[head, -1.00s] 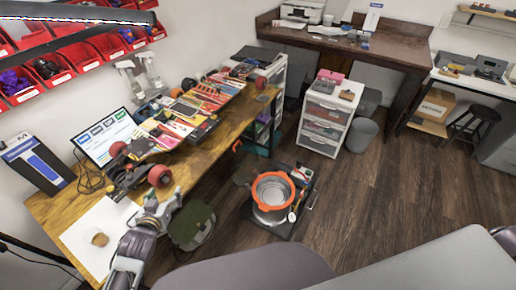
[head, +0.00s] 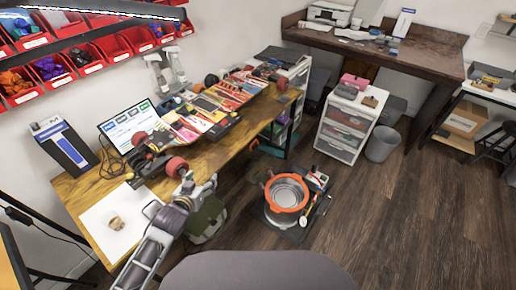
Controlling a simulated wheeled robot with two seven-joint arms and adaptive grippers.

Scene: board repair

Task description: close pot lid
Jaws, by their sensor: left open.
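A pot (head: 304,198) with an orange rim and a shiny metal inside stands on a dark cart or tray (head: 284,229) low on the floor, right of the workbench. Its top looks open. I cannot make out a separate lid for certain. My left gripper (head: 208,184) is open and empty near the bench's front edge, to the left of the pot and clear of it. My right gripper is not in view.
The wooden workbench (head: 75,187) carries skateboards, magazines, a monitor (head: 128,128) and white paper (head: 103,238). A green bag (head: 207,222) lies between bench and pot. A white drawer unit (head: 343,128) and grey bin (head: 383,143) stand behind. The floor (head: 420,220) at right is clear.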

